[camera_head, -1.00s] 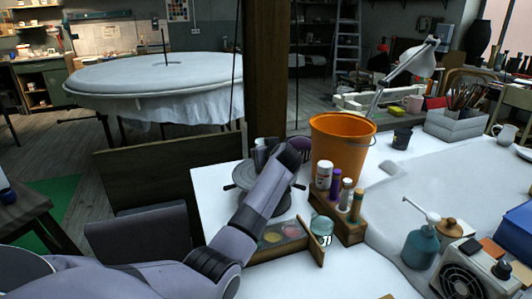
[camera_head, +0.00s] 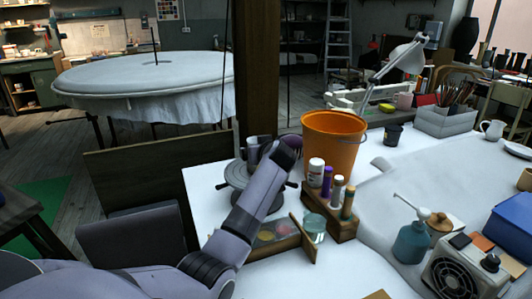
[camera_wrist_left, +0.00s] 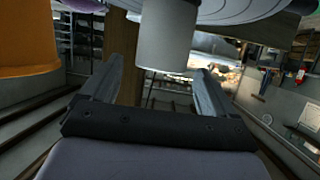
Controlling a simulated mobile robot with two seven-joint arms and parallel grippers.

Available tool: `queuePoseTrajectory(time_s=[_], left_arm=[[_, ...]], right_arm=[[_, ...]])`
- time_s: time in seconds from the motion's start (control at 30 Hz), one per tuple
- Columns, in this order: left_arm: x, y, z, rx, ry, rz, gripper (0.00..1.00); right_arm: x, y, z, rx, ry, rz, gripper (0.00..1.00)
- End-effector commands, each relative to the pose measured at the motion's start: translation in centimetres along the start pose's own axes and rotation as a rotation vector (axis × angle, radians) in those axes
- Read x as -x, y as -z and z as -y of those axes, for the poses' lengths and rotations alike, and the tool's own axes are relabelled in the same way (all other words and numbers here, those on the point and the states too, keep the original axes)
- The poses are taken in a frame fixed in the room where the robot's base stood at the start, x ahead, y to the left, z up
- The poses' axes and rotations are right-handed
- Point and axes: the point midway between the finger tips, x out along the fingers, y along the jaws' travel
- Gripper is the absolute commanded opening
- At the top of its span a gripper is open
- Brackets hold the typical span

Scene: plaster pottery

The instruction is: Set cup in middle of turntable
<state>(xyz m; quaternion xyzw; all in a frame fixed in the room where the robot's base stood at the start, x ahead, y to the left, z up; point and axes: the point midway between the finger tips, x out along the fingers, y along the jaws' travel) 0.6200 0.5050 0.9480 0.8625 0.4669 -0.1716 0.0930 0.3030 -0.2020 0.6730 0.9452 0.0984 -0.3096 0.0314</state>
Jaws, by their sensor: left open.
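The grey cup (camera_head: 255,146) stands on the turntable (camera_head: 236,174), partly behind my left arm. In the left wrist view, which appears upside down, the smooth grey cup (camera_wrist_left: 166,42) meets the turntable (camera_wrist_left: 232,10) at the top of the picture. My left gripper (camera_wrist_left: 160,70) is open, its two fingers apart on either side of the cup's line; I cannot tell whether either touches it. In the head view my left gripper (camera_head: 283,153) reaches over the turntable and its fingertips are hidden. The arm hides part of the turntable, so the cup's centring is unclear. My right gripper is out of view.
An orange bucket (camera_head: 333,148) stands close to the right of the turntable. A wooden holder with bottles (camera_head: 337,190) and a glass jar (camera_head: 314,226) are nearer. A purple vessel (camera_head: 293,139) is just behind my gripper. A wooden post (camera_head: 257,65) rises behind the table.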

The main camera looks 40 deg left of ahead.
Motion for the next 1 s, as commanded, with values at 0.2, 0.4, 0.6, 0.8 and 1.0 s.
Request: queuePoseTrajectory(time_s=[0.2,0.4,0.6,0.8,1.0], left_arm=[[3.5,-0.1,-0.1,0.002,-0.003,-0.001,0.88],[6.8,-0.1,0.0,0.002,-0.002,0.000,0.88],[9.4,-0.1,0.0,0.001,-0.001,0.000,0.88],[10.5,-0.1,0.1,0.001,0.000,0.001,0.88],[10.6,-0.1,0.1,0.001,0.001,0.001,0.88]], right_arm=[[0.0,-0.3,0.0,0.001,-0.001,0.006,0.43],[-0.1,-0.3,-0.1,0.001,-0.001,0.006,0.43],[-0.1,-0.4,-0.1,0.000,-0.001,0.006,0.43],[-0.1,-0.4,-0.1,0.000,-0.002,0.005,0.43],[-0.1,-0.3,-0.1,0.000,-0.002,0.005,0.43]])
